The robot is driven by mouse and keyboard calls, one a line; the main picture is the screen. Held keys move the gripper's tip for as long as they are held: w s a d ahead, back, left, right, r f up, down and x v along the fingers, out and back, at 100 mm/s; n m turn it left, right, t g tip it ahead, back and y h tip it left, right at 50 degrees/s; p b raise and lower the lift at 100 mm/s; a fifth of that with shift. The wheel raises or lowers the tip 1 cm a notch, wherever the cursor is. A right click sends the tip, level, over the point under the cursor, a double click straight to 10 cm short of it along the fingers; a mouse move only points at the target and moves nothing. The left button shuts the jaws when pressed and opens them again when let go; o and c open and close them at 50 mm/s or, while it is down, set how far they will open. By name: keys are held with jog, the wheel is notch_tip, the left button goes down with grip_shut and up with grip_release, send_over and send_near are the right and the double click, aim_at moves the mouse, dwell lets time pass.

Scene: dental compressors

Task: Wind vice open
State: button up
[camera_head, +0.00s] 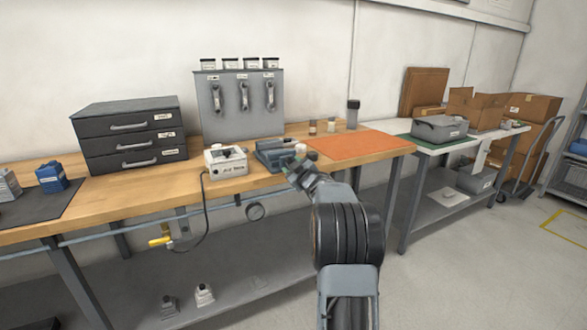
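A blue-grey vice (268,154) sits near the front edge of the wooden workbench (120,203), right of a white box. My arm reaches up from the lower right. My gripper (291,164) is at the front right side of the vice, at about the bench's front edge. It overlaps the vice's right end in the picture. The vice handle cannot be made out, and I cannot tell whether the gripper touches it. The fingers are too small and too hidden to show whether they are open or shut.
A white labelled box (226,162) stands just left of the vice. An orange mat (350,145) lies clear to the right. Small jars (331,124) and a dark-topped cylinder (352,115) stand behind it. A grey drawer cabinet (131,135) is at left.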

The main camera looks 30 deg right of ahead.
jog(key=shift+s, duration=0.1)
jog(key=s+a+p, duration=0.1)
jog(key=s+a, duration=0.1)
jog(key=s, duration=1.1)
jog(key=shift+s, duration=0.3)
